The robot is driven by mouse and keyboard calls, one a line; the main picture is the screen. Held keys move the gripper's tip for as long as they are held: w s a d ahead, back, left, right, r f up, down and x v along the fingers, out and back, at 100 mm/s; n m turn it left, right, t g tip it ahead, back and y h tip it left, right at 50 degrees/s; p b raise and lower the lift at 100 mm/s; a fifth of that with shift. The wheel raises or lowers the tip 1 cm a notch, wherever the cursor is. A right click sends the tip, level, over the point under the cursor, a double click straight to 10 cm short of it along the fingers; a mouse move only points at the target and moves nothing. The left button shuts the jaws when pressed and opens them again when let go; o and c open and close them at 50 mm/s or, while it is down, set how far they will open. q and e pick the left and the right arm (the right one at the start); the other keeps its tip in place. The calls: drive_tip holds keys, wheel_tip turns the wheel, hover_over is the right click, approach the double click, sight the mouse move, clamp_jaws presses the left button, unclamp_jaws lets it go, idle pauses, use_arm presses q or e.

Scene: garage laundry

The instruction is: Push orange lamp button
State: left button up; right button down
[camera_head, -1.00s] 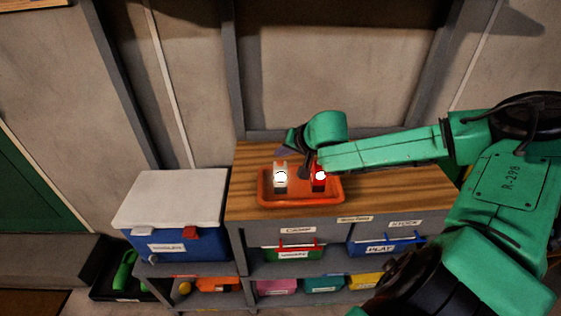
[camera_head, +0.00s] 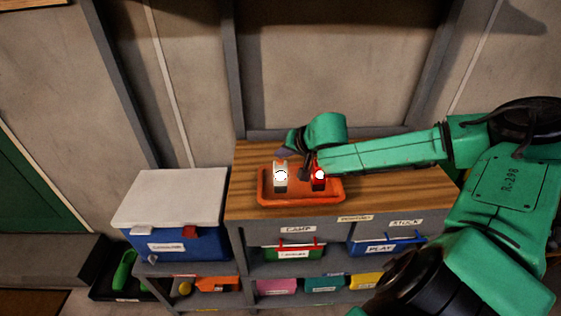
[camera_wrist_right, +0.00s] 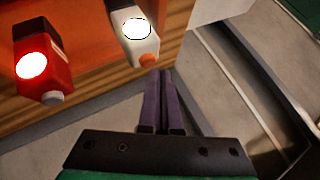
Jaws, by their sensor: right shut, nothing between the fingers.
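A white lamp (camera_head: 280,179) with a lit round face stands in the orange tray (camera_head: 300,201). It also shows in the right wrist view (camera_wrist_right: 146,45), with an orange button (camera_wrist_right: 147,60) on its end. A red lamp (camera_head: 319,181), also lit, stands to its right; in the right wrist view the red lamp (camera_wrist_right: 40,75) has a pale grey button. My right gripper (camera_wrist_right: 159,72) is shut and empty, its purple fingertips right by the orange button; I cannot tell whether they touch. In the head view the right gripper (camera_head: 281,153) is behind the white lamp. My left gripper is out of view.
The tray sits on a wooden shelf top (camera_head: 405,186) against the wall. A blue cooler with a white lid (camera_head: 172,195) stands to the left. Labelled bins fill the shelves below. The wood right of the tray is clear beneath my right arm.

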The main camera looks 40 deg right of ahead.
drive_tip(key=shift+f+b, duration=0.3)
drive_tip(key=shift+f, duration=0.15)
idle(0.6)
drive_tip(key=shift+r, duration=0.1)
drive_tip(key=shift+r+p, duration=0.85)
drive_tip(key=shift+p, duration=0.15)
wheel_tip(320, 180, up, 6)
drive_tip(key=p, duration=0.6)
